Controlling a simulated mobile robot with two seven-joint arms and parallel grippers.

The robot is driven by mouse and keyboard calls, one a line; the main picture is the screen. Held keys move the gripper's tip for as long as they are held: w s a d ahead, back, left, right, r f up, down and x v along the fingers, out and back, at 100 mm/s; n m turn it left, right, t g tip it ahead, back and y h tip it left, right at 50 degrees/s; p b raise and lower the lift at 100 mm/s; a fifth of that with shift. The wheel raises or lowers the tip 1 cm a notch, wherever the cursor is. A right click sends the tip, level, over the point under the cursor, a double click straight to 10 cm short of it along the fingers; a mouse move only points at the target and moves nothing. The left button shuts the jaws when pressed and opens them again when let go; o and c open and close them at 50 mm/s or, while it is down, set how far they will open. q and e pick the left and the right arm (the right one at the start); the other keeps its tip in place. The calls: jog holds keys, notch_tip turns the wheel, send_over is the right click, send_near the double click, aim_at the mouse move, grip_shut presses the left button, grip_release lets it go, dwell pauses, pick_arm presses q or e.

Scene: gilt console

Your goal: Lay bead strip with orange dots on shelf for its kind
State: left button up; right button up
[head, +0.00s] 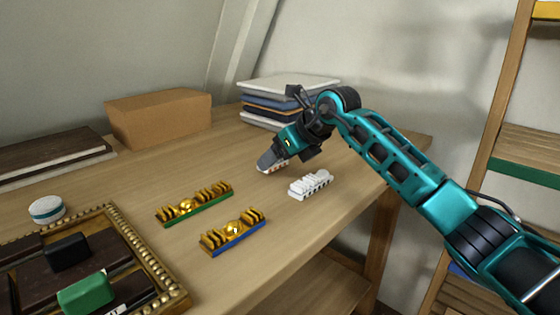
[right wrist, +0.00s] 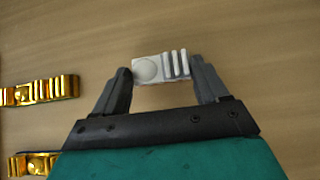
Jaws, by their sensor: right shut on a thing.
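My right gripper (head: 270,165) is shut on a white bead strip (right wrist: 162,67), which has a round boss and several ridges. In the head view small orange dots show along this strip (head: 281,166), mostly hidden by the fingers. It is at or just above the table; I cannot tell which. Another white strip (head: 310,184), with dark dots along its side, lies on the table just right of the gripper. A shelf unit stands at the right, with a green-edged shelf (head: 525,172) and a yellow-edged one (head: 546,11) above. My left gripper is not in view.
Two gold strips lie on the table, one green-edged (head: 195,203) and one blue-edged (head: 233,232). A gilt-framed tray (head: 150,262) with blocks, a white round tin (head: 46,210), a cardboard box (head: 160,117) and a folded stack (head: 285,100) stand around. The table's front right is bare.

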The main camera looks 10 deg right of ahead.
jog(key=shift+f, duration=0.2)
jog(key=shift+f, duration=0.1)
jog(key=shift+f, duration=0.1)
jog(key=o, duration=1.1)
jog(key=shift+o, duration=0.2)
